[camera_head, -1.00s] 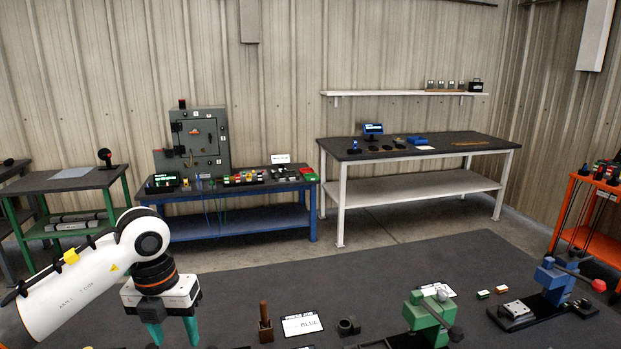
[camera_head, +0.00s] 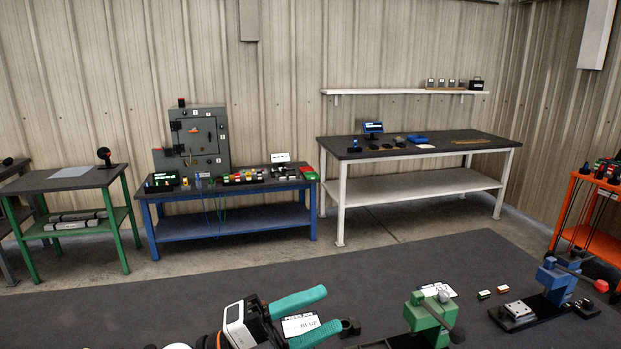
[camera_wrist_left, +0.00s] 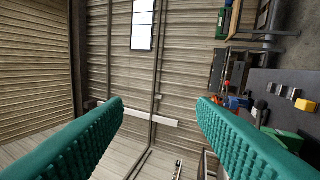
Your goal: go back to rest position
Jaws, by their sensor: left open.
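My left gripper (camera_head: 310,318) has two teal fingers spread apart, with nothing between them. In the head view it is low in the middle, over the near dark work surface, its fingers pointing right. It partly covers a white card marked BLUE (camera_head: 299,325). In the left wrist view the two ribbed fingers (camera_wrist_left: 160,115) stand wide apart, with wall and roof panels behind them. My right gripper is not in view.
A green clamp-like fixture (camera_head: 428,315) stands to the right of my left gripper, and a blue one (camera_head: 556,280) stands farther right. Small blocks (camera_head: 485,294) lie between them. A blue bench (camera_head: 232,227) and a white-legged table (camera_head: 420,187) stand along the wall.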

